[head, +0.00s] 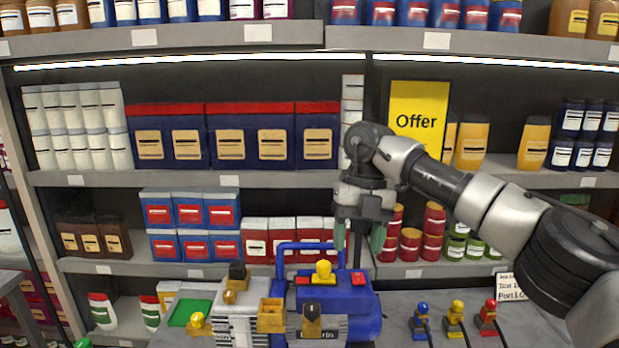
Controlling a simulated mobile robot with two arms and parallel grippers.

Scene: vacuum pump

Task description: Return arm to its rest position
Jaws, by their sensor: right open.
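My right arm (490,205) comes in from the right and reaches across to the middle of the picture. Its gripper (359,240) points down, with two green-tipped fingers held apart. It is open, and nothing shows between the fingers. The blue and grey vacuum pump (360,312) is on the grey table, just below and slightly left of the gripper. The pump has a blue handle, a yellow knob (323,272) and red parts on top. The gripper appears above the right end of the pump; I cannot tell the exact gap. My left gripper is not in view.
Blue, yellow and red connectors (455,318) with dark cables stand on the table right of the pump. A green tray (192,312) and a yellow knob (197,324) lie to the left. Stocked shelves (300,178) with a yellow Offer sign (418,122) fill the background.

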